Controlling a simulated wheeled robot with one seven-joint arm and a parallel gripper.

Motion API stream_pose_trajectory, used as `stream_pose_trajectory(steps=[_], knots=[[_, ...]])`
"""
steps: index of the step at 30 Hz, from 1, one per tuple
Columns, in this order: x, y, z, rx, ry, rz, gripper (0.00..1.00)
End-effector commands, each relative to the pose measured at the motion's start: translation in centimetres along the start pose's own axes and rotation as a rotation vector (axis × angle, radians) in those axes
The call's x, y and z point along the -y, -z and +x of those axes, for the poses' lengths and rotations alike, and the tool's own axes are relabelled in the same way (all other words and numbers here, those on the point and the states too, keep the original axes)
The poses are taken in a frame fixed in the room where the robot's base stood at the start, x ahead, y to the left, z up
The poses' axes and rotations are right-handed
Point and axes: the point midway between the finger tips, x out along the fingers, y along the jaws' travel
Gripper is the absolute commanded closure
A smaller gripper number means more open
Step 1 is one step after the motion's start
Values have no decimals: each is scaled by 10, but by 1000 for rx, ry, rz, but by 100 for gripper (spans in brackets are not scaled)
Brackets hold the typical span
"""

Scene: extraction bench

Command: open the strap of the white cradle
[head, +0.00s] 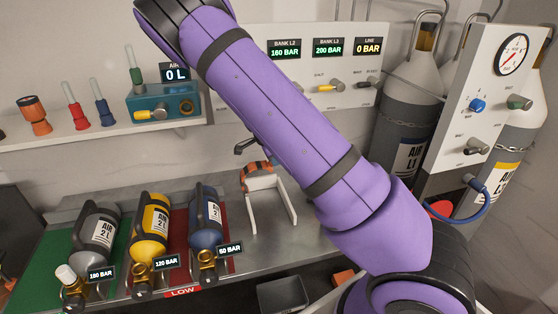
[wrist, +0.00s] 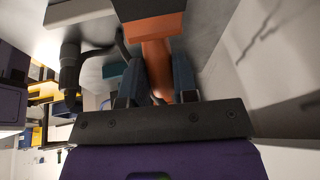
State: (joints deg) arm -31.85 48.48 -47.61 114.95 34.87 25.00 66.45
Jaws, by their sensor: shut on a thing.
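The white cradle (head: 275,186) stands on the bench, right of the blue cylinder, with upright white arms. An orange band with dark marks (head: 256,176), seemingly its strap, lies across its back part. I cannot tell for certain whether this piece belongs to the strap.
Grey, yellow and blue cylinders (head: 207,215) lie left of the cradle. A shelf (head: 100,133) holds small fittings and a teal box. Large tanks (head: 405,105) stand right.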

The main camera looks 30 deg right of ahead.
Motion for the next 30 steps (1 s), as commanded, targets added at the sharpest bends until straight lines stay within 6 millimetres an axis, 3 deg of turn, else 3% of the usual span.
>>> stream_pose_trajectory(steps=[15, 30], knots=[[6, -19, -23, -176, -11, -33, 100], [7, -22, -26, -210, -15, -38, 100]])
